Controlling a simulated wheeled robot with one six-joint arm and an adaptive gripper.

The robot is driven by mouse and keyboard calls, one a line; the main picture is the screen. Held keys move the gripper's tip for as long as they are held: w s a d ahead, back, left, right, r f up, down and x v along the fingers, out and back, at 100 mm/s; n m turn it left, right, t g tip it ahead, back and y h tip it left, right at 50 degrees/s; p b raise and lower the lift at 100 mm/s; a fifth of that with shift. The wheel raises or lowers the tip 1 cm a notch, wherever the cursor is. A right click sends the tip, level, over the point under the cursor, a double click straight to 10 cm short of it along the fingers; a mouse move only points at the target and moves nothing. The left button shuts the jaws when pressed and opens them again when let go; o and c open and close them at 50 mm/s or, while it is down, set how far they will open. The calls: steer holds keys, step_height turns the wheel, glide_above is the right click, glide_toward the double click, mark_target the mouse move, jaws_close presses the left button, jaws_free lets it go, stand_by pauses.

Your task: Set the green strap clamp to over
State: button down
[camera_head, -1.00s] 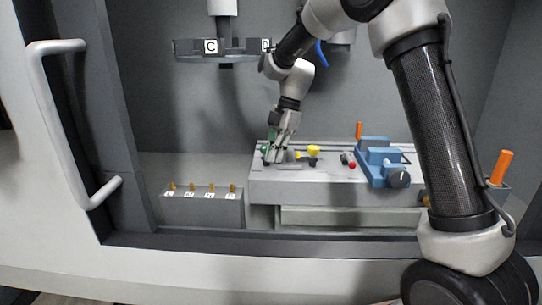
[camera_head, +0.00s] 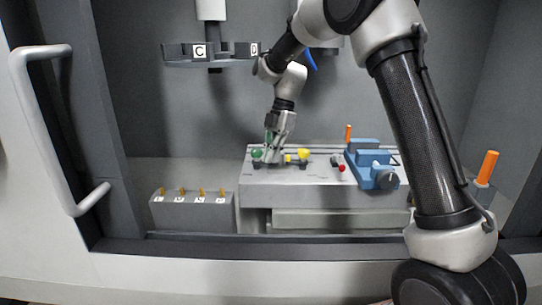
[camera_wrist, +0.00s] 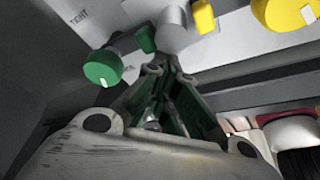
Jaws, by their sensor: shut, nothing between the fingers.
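The green strap clamp shows as a round green knob (camera_wrist: 103,68) with a white mark, at the upper left of the wrist view. In the head view the green knob (camera_head: 257,155) is at the bench's left end. A small green piece (camera_wrist: 145,38) sits against a grey cylinder in the wrist view. My gripper (camera_wrist: 170,72) is shut and empty, its green-padded fingers together just right of the knob and below the cylinder. In the head view my gripper (camera_head: 272,159) points down beside the knob. Whether it touches anything is unclear. A label reads "TIGHT"; another is partly hidden.
A yellow knob (camera_head: 304,154) and a red knob (camera_head: 341,168) stand to the right on the grey bench (camera_head: 285,192). A blue vise (camera_head: 372,165) is farther right. A grey block with brass pegs (camera_head: 193,213) stands left. A lettered carousel (camera_head: 210,52) hangs above.

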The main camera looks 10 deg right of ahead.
steer(key=shift+w+d, duration=0.1)
stand_by(0.3)
steer(key=v, duration=1.2)
